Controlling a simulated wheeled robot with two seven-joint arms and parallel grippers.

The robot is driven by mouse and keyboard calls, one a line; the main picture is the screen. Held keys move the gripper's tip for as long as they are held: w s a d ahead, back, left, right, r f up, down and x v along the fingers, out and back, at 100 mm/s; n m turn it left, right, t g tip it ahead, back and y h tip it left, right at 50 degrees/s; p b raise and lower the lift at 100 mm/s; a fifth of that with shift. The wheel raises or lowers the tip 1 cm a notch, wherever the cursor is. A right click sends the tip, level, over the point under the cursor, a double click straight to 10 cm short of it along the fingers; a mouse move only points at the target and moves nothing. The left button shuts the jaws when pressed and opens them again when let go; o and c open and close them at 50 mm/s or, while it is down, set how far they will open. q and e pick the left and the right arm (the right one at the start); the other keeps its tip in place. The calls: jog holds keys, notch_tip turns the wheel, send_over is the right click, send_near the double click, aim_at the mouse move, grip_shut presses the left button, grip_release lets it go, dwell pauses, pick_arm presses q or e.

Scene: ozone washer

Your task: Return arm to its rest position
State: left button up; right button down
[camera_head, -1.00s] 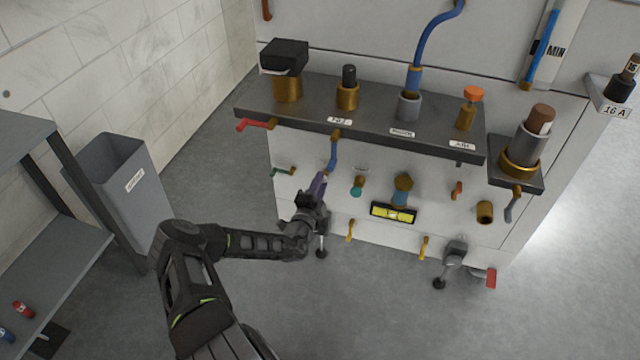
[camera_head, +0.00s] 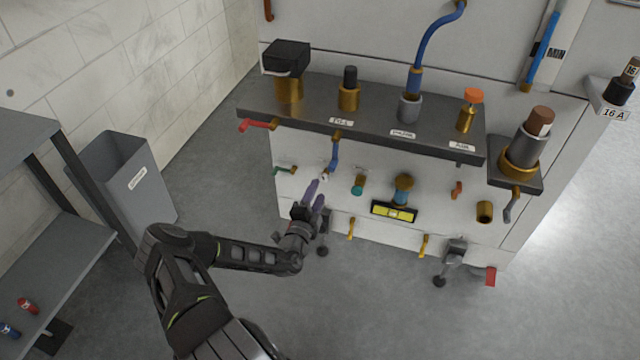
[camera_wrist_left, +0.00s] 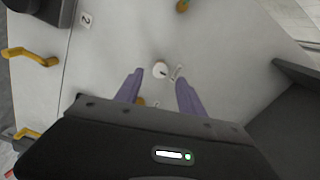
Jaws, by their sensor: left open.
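My left gripper (camera_head: 313,196) is in front of the lower part of the white washer panel (camera_head: 375,165). Its two purple fingers are apart, with nothing between them. In the left wrist view the open fingers (camera_wrist_left: 160,88) point at the panel, and a small round white knob (camera_wrist_left: 160,69) shows beyond and between them. The blue lever (camera_head: 333,156) on the panel is just above the fingertips. My left arm comes in from the lower left. My right gripper is not in view.
A dark shelf (camera_head: 360,118) with several brass fittings juts out above the gripper. A grey bin (camera_head: 137,200) and a grey rack (camera_head: 62,255) stand at left. Yellow handles (camera_head: 351,228) stick out low on the panel. The floor between bin and panel is clear.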

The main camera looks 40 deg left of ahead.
pick_arm(q)
jog(key=v, duration=0.2)
jog(key=shift+s+d, duration=0.2)
jog(key=shift+s, duration=0.15)
